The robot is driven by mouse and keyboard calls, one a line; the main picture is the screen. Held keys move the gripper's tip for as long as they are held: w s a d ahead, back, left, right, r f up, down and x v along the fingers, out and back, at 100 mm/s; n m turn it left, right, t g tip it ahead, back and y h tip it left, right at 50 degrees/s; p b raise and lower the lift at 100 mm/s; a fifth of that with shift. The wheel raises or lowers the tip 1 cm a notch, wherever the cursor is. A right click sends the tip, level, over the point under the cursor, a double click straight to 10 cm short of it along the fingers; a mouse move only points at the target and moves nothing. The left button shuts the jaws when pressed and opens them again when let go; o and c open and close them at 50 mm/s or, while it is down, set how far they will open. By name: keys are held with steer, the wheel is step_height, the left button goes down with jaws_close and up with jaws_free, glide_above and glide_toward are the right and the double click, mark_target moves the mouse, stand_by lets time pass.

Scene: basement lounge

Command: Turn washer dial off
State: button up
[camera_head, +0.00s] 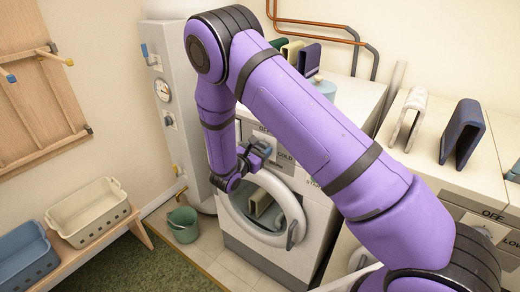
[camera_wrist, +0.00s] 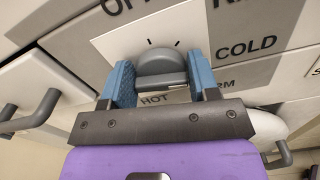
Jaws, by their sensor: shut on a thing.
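The washer (camera_head: 245,250) is a white front-loader with a round door and a dial panel at its top front. Its grey dial (camera_wrist: 162,68) sits on a pale plate in the wrist view, with OFF, COLD and HOT lettered around it; another label is partly hidden. My gripper (camera_head: 262,150) reaches the panel from the front. In the wrist view my gripper (camera_wrist: 162,82) is shut on the dial, with one blue finger at each side. The dial's lower edge is partly covered, and I cannot tell which label it points to. In the head view the dial is hidden by my gripper.
A second machine (camera_head: 475,200) with similar lettering stands to the right. Folded cloths (camera_head: 462,130) stand on the machine tops. A green bucket (camera_head: 183,223) is on the floor left of the washer. Baskets (camera_head: 95,205) sit on a bench at the far left.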

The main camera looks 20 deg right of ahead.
steer(key=shift+n, duration=0.3)
steer(key=n, duration=0.4)
steer(key=shift+w+a, duration=0.1)
steer(key=shift+a, duration=0.05)
steer(key=n, duration=1)
steer(key=shift+w+a+f, duration=0.1)
steer(key=shift+w+f, duration=0.05)
steer(key=shift+f+n, duration=0.15)
steer(key=shift+n, duration=2.55)
steer(key=o, duration=0.9)
